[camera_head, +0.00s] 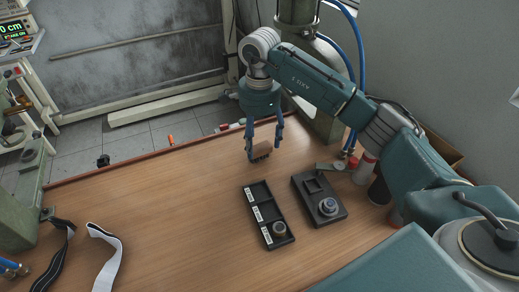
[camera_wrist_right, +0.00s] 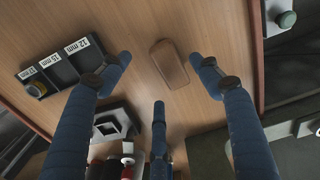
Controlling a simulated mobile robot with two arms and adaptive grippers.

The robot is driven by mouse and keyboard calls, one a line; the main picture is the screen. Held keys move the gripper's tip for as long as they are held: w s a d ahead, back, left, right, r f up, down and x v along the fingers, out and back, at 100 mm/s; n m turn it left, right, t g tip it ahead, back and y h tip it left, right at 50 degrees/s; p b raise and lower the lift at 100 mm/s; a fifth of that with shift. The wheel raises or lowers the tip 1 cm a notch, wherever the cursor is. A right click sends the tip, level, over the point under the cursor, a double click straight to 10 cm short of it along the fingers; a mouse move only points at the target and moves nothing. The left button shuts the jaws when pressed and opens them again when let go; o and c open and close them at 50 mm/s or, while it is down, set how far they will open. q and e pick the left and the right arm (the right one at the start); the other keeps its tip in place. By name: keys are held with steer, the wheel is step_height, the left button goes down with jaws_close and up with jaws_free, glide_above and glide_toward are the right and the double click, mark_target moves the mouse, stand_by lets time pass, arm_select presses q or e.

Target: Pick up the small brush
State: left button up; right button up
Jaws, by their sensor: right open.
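The small brush (camera_head: 261,152) lies on the wooden table, with a brown wooden back and a dark lower edge. In the right wrist view the brush (camera_wrist_right: 168,66) is a plain brown block with rounded corners; its bristles are hidden. My right gripper (camera_head: 265,148) points down over the brush with its blue fingers spread. In the right wrist view the fingers of my right gripper (camera_wrist_right: 161,60) stand apart on either side of the brush, with clear gaps and no visible contact. My left gripper is not in view.
A black labelled tray (camera_head: 261,212) with a round part in its front compartment lies nearer on the table. A dark fixture block (camera_head: 312,206) stands right of it. Black and white straps (camera_head: 107,253) lie at front left. The table's left middle is clear.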

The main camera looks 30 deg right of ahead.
mark_target(259, 149)
steer(key=f, duration=0.1)
steer(key=f+p, duration=0.1)
steer(key=f, duration=0.1)
steer(key=f+p, duration=0.1)
steer(key=shift+w+f, duration=0.25)
steer(key=shift+f, duration=0.25)
steer(key=shift+c, duration=0.8)
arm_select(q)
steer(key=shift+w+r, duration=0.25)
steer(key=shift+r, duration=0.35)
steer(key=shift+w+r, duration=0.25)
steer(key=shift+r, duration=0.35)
arm_select(e)
steer(key=c, duration=1.2)
